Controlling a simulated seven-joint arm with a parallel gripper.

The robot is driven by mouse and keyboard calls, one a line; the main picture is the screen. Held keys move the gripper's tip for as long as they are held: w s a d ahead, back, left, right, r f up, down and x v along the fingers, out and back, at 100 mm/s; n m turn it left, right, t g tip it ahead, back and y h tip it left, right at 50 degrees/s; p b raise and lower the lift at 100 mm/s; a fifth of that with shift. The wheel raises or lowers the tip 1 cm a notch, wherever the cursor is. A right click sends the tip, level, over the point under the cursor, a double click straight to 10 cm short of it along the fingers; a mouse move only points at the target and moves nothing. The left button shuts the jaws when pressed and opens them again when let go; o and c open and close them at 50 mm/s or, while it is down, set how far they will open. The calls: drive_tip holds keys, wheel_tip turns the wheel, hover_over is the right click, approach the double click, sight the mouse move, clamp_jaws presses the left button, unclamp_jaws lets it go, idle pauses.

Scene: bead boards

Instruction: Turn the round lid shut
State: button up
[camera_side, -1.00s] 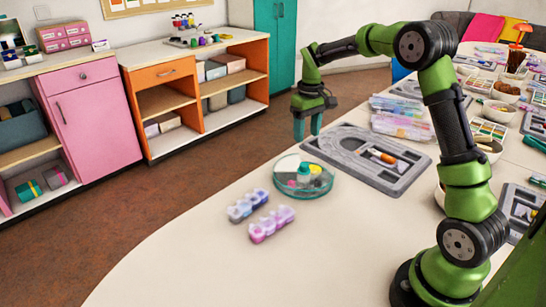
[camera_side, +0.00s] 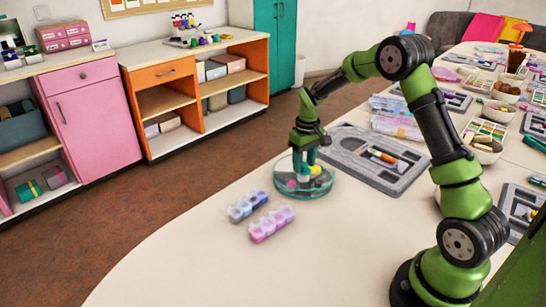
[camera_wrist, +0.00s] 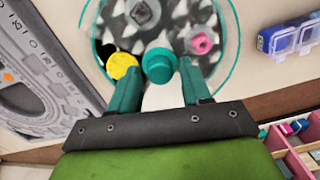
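The round clear container with a teal rim (camera_side: 322,191) stands on the table, its clear lid on top; the lid's teal rim (camera_wrist: 238,38) shows in the wrist view. The teal knob (camera_wrist: 159,65) rises at the lid's middle. My gripper (camera_side: 304,174) points down over the container. In the wrist view my gripper (camera_wrist: 160,68) is open, with one teal finger on each side of the knob. Gaps show between fingers and knob. A yellow piece (camera_wrist: 122,65) and a pink piece (camera_wrist: 202,42) show in the container. I cannot tell how far the lid is turned.
A grey bead board (camera_side: 375,165) with a marker lies just right of the container. A blue bead box (camera_side: 247,204) and a purple bead box (camera_side: 271,223) lie in front of it, to the left. The table's near left part is clear.

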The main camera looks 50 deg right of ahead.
clamp_jaws()
drive_tip(key=shift+n, duration=0.4)
drive_tip(key=n, duration=0.3)
drive_tip(key=shift+n, duration=0.4)
drive_tip(key=n, duration=0.4)
drive_tip(key=shift+n, duration=0.3)
drive_tip(key=n, duration=0.4)
drive_tip(key=shift+n, duration=2.2)
